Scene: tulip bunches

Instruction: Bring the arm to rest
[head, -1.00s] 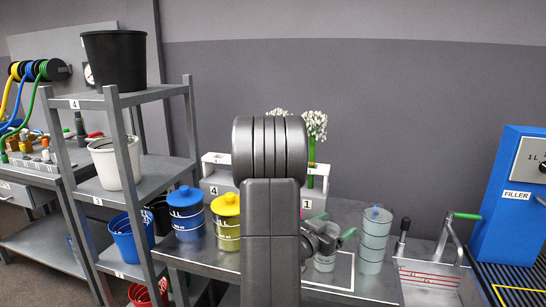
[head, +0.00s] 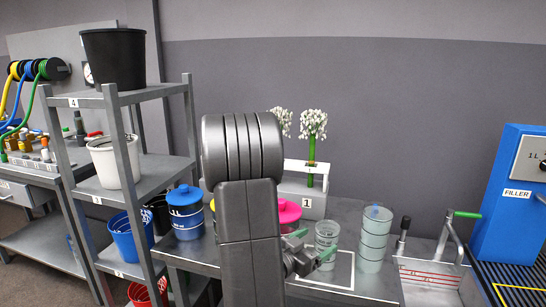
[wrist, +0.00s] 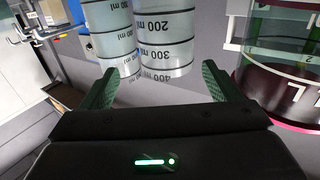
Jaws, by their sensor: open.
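My gripper (head: 314,244) is open and empty, low over the table's middle; its green fingers also show in the wrist view (wrist: 158,78). A clear measuring cup (head: 327,232) stands just beyond the fingers in the head view. In the wrist view a marked cup (wrist: 166,45) shows beyond the gap between the fingers, apart from them, with more marked cups (wrist: 112,40) to its left. My arm covers the middle of the head view and hides part of the table behind it.
A stack of clear cups (head: 375,240) stands right of the gripper. A pink-lidded canister (head: 288,214) is close on the left, with a blue-lidded canister (head: 186,213) farther left. White flowers (head: 313,124) stand in holder 1 (head: 304,200). A shelf (head: 128,188) is at left, a filler (head: 507,195) at right.

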